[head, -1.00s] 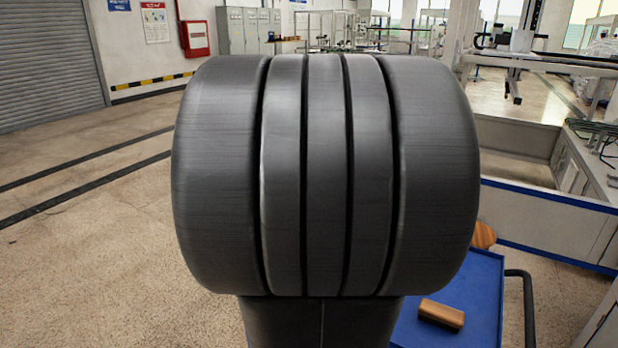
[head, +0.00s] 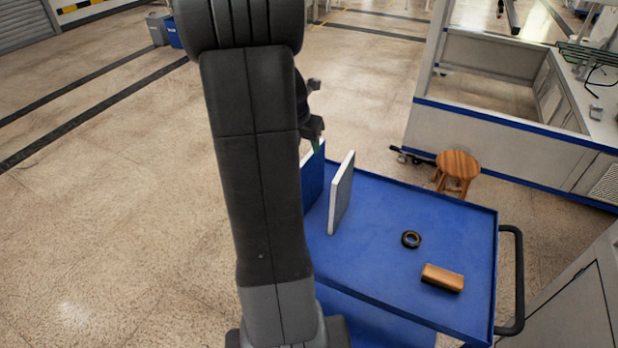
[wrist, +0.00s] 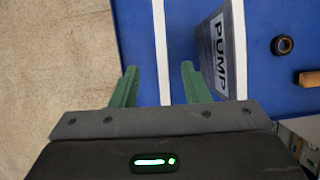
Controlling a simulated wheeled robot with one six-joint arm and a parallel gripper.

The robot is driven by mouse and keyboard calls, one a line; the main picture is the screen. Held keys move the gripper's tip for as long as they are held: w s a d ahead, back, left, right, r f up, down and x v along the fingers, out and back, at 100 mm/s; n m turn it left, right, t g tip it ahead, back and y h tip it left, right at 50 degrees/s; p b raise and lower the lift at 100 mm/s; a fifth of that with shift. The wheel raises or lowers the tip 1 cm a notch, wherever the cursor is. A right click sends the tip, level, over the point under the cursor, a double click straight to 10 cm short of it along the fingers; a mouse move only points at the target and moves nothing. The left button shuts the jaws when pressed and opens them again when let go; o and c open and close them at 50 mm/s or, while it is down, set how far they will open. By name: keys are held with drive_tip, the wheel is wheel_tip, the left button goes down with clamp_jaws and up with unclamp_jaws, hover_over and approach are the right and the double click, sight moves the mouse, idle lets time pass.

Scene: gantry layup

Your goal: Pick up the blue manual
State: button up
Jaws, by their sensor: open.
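The blue manual (head: 313,178) stands upright at the left end of the cart top in the head view, partly hidden behind my arm. In the wrist view the blue manual (wrist: 161,45) shows as a thin white page edge running between my fingers. My gripper (wrist: 159,68) is open, with one green finger on each side of that edge; I see gaps and no clear contact. In the head view my gripper (head: 315,140) is mostly hidden behind my arm, just above the manual.
A grey manual (head: 341,193) stands beside it; its cover reads PUMP in the wrist view (wrist: 219,55), close to the right finger. The blue cart (head: 385,205) also holds a tape roll (head: 411,239) and a wooden block (head: 442,278). A stool (head: 457,167) stands behind the cart.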

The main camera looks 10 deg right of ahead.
sight(312, 160)
drive_tip(key=shift+x, duration=4.4)
drive_tip(key=shift+s+f, duration=0.15)
drive_tip(key=shift+f, duration=0.15)
clamp_jaws()
